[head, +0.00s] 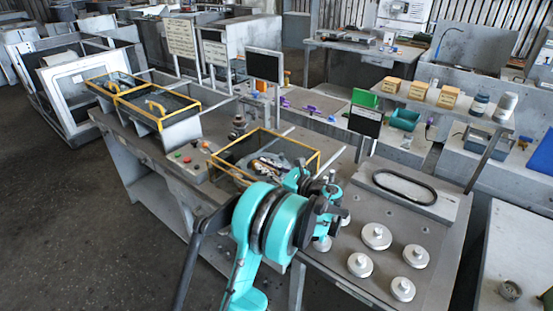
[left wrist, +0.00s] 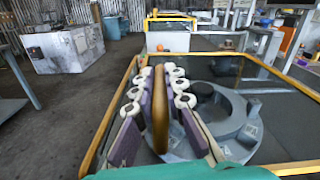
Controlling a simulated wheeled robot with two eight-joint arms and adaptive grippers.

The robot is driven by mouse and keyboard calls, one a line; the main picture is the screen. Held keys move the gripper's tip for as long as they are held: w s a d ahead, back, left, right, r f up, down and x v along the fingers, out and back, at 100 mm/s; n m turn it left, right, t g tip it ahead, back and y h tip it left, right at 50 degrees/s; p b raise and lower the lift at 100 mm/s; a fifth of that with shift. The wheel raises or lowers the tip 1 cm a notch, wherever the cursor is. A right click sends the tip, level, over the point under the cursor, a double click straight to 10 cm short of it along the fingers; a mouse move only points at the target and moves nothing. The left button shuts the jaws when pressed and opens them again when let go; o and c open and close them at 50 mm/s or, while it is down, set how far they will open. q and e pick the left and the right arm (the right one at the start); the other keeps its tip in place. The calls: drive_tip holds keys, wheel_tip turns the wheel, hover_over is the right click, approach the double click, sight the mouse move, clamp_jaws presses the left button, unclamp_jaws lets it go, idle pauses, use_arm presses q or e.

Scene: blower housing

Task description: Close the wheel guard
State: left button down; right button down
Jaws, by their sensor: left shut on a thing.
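The wheel guard (head: 233,143) is a yellow-framed dark panel on the workbench in the middle of the head view. Its yellow frame (left wrist: 108,122) also surrounds the fingers in the left wrist view. My left gripper (head: 266,166) reaches over the guard, and its arm hides the near part. In the left wrist view, my left gripper (left wrist: 160,75) is shut on an upright yellow-brown handle bar (left wrist: 160,125) between its roller-lined fingers. A grey ring-shaped housing (left wrist: 235,140) shows beside the fingers, within the frame. I cannot tell exactly how far the guard is tilted. My right gripper is not in view.
Two yellow-framed covers with handles (head: 155,106) stand at the left of the bench. A dark screen (head: 265,65) stands behind the guard. Several white round parts (head: 376,236) and a black oval ring (head: 404,188) occupy the right side. Open floor (head: 70,215) lies at the left.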

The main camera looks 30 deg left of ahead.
use_arm(q)
drive_tip(key=shift+s+a+f, duration=0.1)
drive_tip(key=shift+s, duration=1.15)
drive_tip(key=c, duration=1.6)
unclamp_jaws()
drive_tip(key=shift+s, duration=0.2)
drive_tip(key=shift+w, duration=0.1)
drive_tip(key=shift+d, duration=0.2)
drive_tip(key=d, duration=0.7)
drive_tip(key=s+d, duration=0.1)
drive_tip(key=d, duration=0.3)
drive_tip(key=shift+d, duration=0.3)
